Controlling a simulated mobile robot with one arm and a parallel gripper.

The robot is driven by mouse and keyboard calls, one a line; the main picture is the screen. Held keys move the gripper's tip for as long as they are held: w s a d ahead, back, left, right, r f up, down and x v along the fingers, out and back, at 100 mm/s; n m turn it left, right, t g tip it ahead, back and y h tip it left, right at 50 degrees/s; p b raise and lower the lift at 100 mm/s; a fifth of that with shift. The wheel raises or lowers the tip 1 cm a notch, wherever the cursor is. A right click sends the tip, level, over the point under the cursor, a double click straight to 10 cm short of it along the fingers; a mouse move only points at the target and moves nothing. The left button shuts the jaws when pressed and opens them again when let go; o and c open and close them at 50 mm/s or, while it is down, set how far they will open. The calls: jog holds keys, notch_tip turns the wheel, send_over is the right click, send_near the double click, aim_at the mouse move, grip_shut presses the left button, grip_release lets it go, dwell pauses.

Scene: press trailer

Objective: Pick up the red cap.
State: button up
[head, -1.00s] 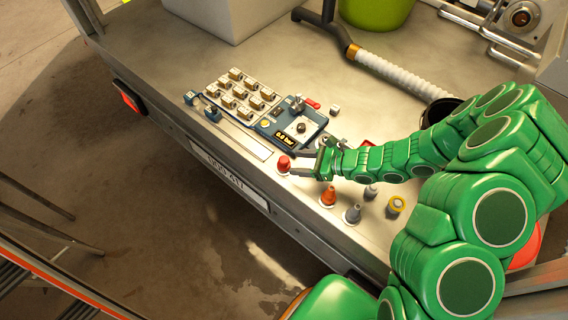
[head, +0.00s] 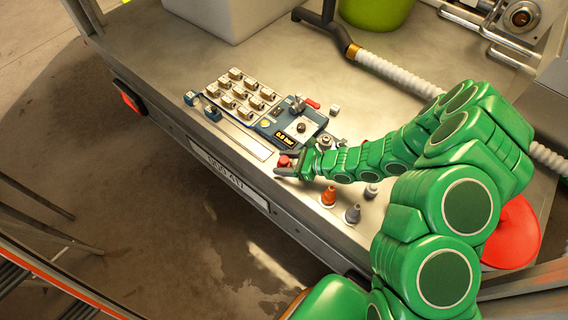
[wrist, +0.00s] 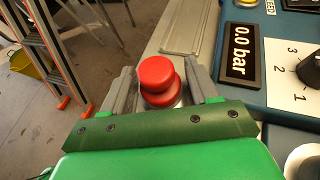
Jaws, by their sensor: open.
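The red cap (head: 284,161) sits near the front edge of the metal trailer bed (head: 250,52), just in front of the blue panel. In the wrist view the red cap (wrist: 157,76) is round with a wider lower part, and its base is partly hidden by my gripper. My gripper (head: 286,168) is open, with one grey finger on each side of the cap. In the wrist view the fingers of my gripper (wrist: 160,92) stand apart, with a gap visible on the cap's left; contact on the right cannot be told.
A blue panel (head: 318,117) with a "0.0 bar" display stands close behind the cap. An orange cone-shaped piece (head: 328,196) and grey ones (head: 352,214) stand to the right. A white ribbed hose (head: 395,74) lies farther back. The trailer edge drops off in front.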

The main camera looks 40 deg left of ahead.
jog(key=shift+x, duration=1.05)
jog(key=shift+c, duration=0.2)
jog(key=c, duration=0.7)
jog(key=shift+r, duration=0.1)
jog(key=shift+c, duration=0.2)
